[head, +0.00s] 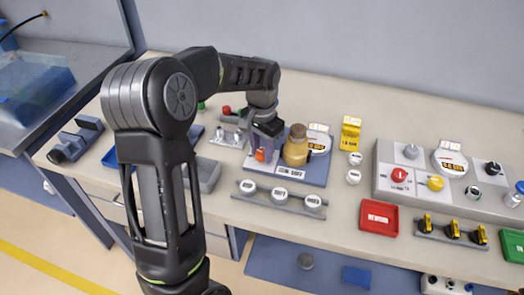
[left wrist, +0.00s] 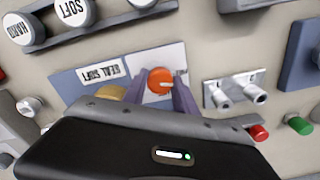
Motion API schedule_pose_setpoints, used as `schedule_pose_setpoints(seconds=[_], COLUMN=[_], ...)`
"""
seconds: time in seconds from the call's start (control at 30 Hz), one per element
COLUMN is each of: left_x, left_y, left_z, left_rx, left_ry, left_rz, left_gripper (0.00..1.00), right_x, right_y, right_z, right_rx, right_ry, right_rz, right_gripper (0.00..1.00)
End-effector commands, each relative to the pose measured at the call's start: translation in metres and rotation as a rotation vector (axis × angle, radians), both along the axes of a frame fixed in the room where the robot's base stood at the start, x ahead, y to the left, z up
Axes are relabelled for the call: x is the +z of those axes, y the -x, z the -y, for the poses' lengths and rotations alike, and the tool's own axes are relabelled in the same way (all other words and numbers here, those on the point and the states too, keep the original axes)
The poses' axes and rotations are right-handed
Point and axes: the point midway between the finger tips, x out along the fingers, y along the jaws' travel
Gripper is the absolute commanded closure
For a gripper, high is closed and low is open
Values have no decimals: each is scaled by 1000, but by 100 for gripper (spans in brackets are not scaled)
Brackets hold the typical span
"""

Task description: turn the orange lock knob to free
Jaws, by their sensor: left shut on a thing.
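The orange lock knob (head: 260,155) stands on a pale plate at the left of a blue-grey board (head: 312,178), beside a tan rounded part (head: 296,148). In the left wrist view the orange knob (left wrist: 158,80) carries a pale mark pointing right. My left gripper (head: 264,140) comes down over the knob from above. In the left wrist view the fingers of my left gripper (left wrist: 159,88) stand on either side of the knob and are shut on it. My right gripper is in neither view.
A rail of round white-topped parts (head: 279,196) lies in front of the board. A small metal fixture (head: 229,136) is to its left. A red tray (head: 379,218) and a grey control panel (head: 436,180) are to the right. A yellow label stand (head: 350,133) is behind.

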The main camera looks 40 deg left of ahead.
Motion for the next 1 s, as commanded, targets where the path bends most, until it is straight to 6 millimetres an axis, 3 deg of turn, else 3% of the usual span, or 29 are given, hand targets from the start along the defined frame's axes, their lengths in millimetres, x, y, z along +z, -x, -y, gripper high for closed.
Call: schedule_pose_setpoints(seconds=[0.4, 0.93, 0.97, 1.0], left_x=[1, 1, 1, 1], left_y=[0, -1, -1, -1], left_z=[-1, -1, -1, -1], left_rx=[242, 277, 277, 277], left_ry=[-1, -1, -1, -1], left_rz=[2, 3, 3, 3], left_gripper=[100, 100, 65, 62], right_x=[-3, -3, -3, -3], right_y=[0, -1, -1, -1], right_z=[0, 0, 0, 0], right_rx=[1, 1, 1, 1], right_ry=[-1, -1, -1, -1], right_rz=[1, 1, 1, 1], right_gripper=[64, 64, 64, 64])
